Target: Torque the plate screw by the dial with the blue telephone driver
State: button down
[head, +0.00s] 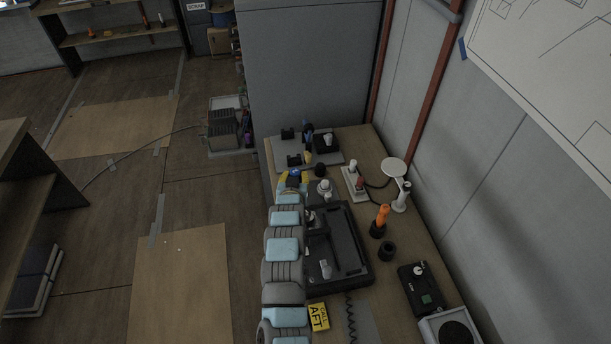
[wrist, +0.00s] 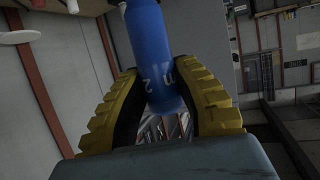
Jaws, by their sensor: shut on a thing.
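My gripper (head: 293,179) is at the far end of my arm, low over the left edge of the bench in the head view. In the wrist view its yellow fingers (wrist: 155,70) are shut on the blue driver (wrist: 153,50), holding its thick round handle with pale lettering. The driver's tip is not visible in the wrist view. A black open housing (head: 357,283) lies on the bench beside my arm, with small pale parts inside. I cannot make out the plate screw or tell which part is the dial.
A grey plate (head: 292,153) with black blocks and a blue upright item stands at the back. An orange-handled tool (head: 382,215) stands in a black holder on the right. A white round-topped stand (head: 394,168) is near the wall. A yellow card (head: 318,317) lies in front.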

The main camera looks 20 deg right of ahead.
jog(key=shift+f+b, duration=0.1)
jog(key=shift+b, duration=0.3)
notch_tip(320, 180, down, 6)
jog(key=b, duration=0.5)
jog(key=shift+f, duration=0.15)
dwell(0.4)
jog(key=shift+f+b, duration=0.55)
jog(key=shift+b, duration=0.45)
dwell(2.1)
jog(key=shift+r+b, duration=0.15)
jog(key=shift+b, duration=0.4)
dwell(1.4)
jog(key=shift+r, duration=0.1)
